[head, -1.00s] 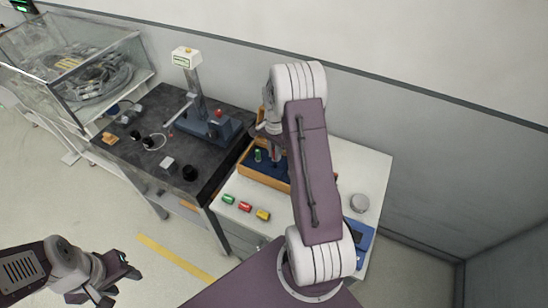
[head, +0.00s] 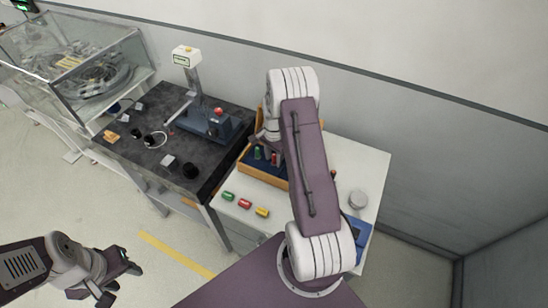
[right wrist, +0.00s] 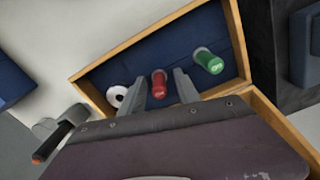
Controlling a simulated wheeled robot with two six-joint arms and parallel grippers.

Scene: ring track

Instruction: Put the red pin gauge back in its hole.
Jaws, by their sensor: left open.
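The red pin gauge (right wrist: 159,85) stands in a pale collar in the blue bed of a wooden box (right wrist: 105,60). It also shows in the head view (head: 275,158). A green pin gauge (right wrist: 209,62) stands in a similar collar to its right. A pale ring with a dark centre (right wrist: 116,97) is to the left, without a pin. My right gripper (right wrist: 158,92) has its fingers apart on either side of the red pin, with gaps showing. In the head view my right arm hides part of the box. My left gripper (head: 122,281) is open and empty, low at the left, away from the tables.
Green (head: 228,196), red (head: 244,203) and yellow (head: 262,212) pieces lie on the white table's front. A round grey item (head: 358,200) and a blue device (head: 360,240) are at right. A dark bench (head: 150,180) with a stand (head: 205,125) is at left.

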